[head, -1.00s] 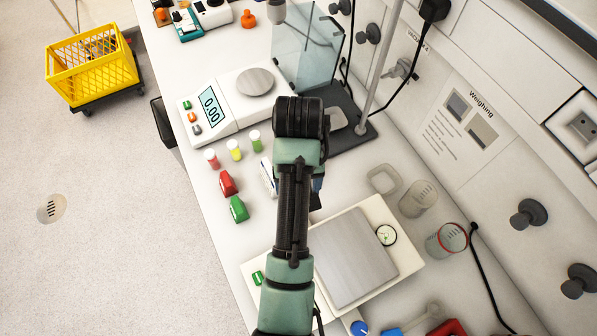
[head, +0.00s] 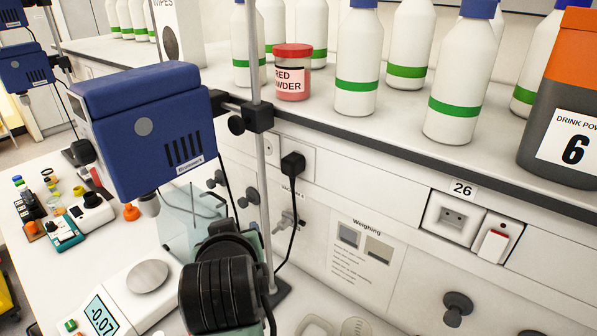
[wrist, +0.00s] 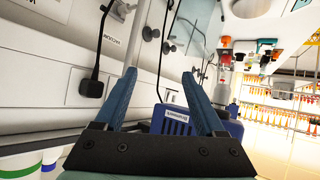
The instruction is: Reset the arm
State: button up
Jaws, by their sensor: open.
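My gripper (wrist: 163,105) shows in the wrist view with its two blue fingers spread apart and nothing between them. The blue stirrer motor (wrist: 172,122) shows beyond and partly behind the fingers. In the head view my arm's dark joint stands at the lower middle, beside the metal stand rod, and the gripper itself is not visible there. The blue stirrer motor (head: 145,128) hangs on that stand at the left.
A shelf (head: 420,135) carries white bottles (head: 358,60), a red-lidded powder jar (head: 292,75) and a large grey drink-powder tub (head: 565,110). A balance (head: 120,305) reading -0.07 stands below left. A glass enclosure (head: 190,220) stands behind my arm.

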jog(key=d+r+m+t+b, duration=0.1)
jog(key=d+r+t, duration=0.15)
jog(key=r, duration=0.45)
jog(key=d+r+t, duration=0.1)
jog(key=r+t, duration=0.2)
jog(key=r, duration=0.3)
jog(key=s+d+r+m+t+h+b, duration=0.1)
jog(key=s+d+r+t, duration=0.2)
jog(key=r, duration=0.8)
jog(key=s+d+r+m+t+h+b, duration=0.1)
jog(key=s+d+r+m+t, duration=0.1)
jog(key=s+d+r+t, duration=0.2)
jog(key=s+r+t, duration=0.3)
jog(key=s+r, duration=0.4)
jog(key=s, duration=0.1)
jog(key=shift+s+d, duration=0.15)
jog(key=shift+s, duration=0.1)
jog(key=shift+t, duration=0.25)
